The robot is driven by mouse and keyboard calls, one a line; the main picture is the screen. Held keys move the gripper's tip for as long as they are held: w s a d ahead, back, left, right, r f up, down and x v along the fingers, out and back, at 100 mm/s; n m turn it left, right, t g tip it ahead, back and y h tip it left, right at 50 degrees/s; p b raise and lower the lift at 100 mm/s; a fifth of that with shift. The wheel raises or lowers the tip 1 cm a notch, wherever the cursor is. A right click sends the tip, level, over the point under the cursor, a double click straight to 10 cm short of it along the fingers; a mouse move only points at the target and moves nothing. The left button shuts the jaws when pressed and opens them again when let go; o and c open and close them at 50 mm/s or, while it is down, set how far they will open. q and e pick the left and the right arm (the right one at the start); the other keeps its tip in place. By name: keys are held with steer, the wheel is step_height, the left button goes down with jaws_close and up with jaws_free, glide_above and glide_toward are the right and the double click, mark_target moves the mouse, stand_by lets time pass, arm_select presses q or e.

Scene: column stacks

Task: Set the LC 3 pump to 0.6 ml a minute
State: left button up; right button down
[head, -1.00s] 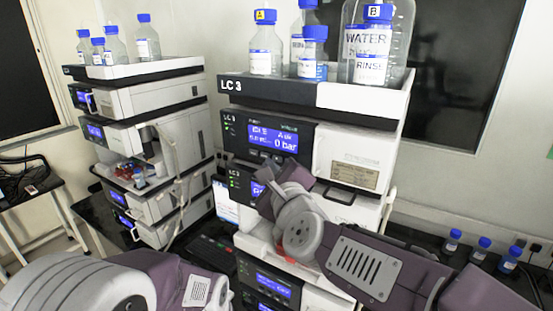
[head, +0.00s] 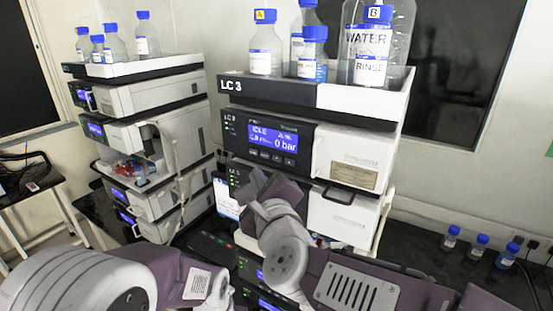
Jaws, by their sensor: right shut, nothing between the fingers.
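The LC 3 stack carries the label LC 3 (head: 237,86) on its dark top tray. Below it, the pump module (head: 315,138) has a dark front panel with a lit blue display (head: 270,136). The display reads IDLE and 0 bar; its smaller flow text is too blurred to read. A row of small buttons (head: 277,158) sits under the display. My right gripper (head: 247,187) is shut and empty, below the pump's panel and in front of the module beneath it, hiding most of that module's display. My left arm shows at the lower left, but its gripper is out of view.
Bottles, including one marked WATER (head: 371,50), stand in the stack's top tray. A second instrument stack (head: 155,100) stands at the left. Small blue-capped bottles (head: 477,245) stand on the dark bench at the right. Free room lies in front of the pump panel.

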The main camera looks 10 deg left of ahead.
arm_select(q)
jaws_close()
stand_by(1.8)
